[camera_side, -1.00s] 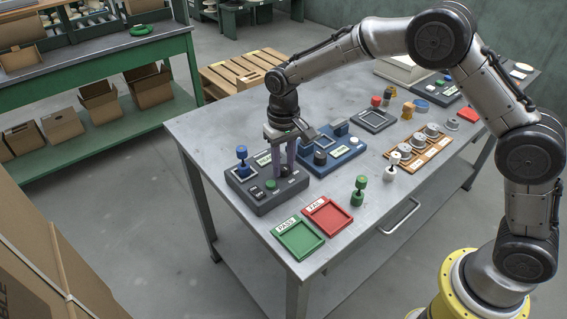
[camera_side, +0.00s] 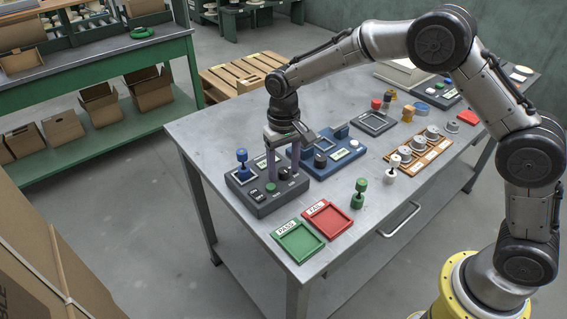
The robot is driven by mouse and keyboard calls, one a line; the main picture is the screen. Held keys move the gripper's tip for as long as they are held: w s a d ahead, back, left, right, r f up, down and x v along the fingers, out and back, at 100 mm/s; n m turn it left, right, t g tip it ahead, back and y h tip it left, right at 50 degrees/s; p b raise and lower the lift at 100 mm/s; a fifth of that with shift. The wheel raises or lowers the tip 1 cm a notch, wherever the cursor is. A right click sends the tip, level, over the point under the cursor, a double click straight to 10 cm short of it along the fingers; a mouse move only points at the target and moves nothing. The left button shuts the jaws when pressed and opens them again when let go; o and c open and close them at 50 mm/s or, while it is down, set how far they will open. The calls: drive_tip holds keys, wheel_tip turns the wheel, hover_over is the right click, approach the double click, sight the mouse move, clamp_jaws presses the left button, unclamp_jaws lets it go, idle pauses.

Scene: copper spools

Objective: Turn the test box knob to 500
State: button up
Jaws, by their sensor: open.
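The dark grey test box (camera_side: 263,207) sits near the left edge of the table, with a blue spool (camera_side: 242,163) standing on its left end. It carries a small display, a black switch (camera_side: 257,195), a green button (camera_side: 271,187) and a dark knob (camera_side: 285,173) at its back right. My gripper (camera_side: 283,175) points straight down over that part of the box, its fingers open and apart on either side of the knob. The fingers partly hide the knob and the display. The knob's setting and any reading are too small to tell.
A blue box (camera_side: 335,158) with a black knob stands close behind the gripper. Green (camera_side: 297,259) and red (camera_side: 345,227) trays lie in front. Green (camera_side: 359,193) and white (camera_side: 392,167) spools stand to the right, near a wooden rack (camera_side: 412,165) of spools.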

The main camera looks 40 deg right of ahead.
sight(284, 170)
wheel_tip(284, 170, up, 14)
idle(0.6)
drive_tip(key=shift+f, duration=0.1)
